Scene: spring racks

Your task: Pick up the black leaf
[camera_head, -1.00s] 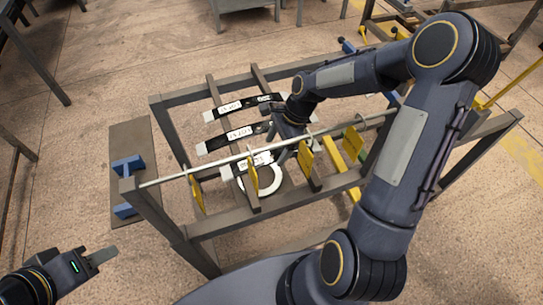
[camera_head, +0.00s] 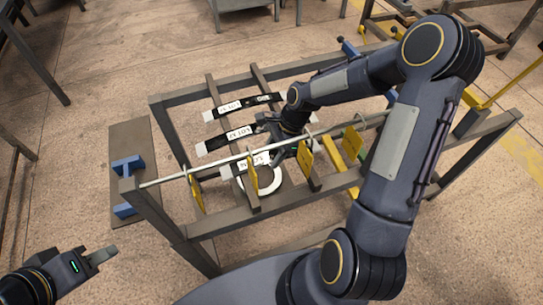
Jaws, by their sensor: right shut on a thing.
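Several black leaves with white labels lie across the metal rack. One black leaf (camera_head: 242,105) is at the back and another black leaf (camera_head: 214,143) is in the middle. A nearer leaf with white labels (camera_head: 259,158) lies close to the front rod, partly hidden by the rod and my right gripper. My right gripper (camera_head: 279,157) reaches down behind the rod and is shut on the near leaf's right part; its fingertips are mostly hidden. My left gripper (camera_head: 104,255) is away from the rack at the lower left, and its finger gap is unclear.
The thin rod (camera_head: 220,161) with yellow plates (camera_head: 252,176) crosses the rack's (camera_head: 176,97) near side. A white ring (camera_head: 266,185) shows below the leaves. A brown plate with blue blocks (camera_head: 128,166) is at left. Floor is clear around my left gripper.

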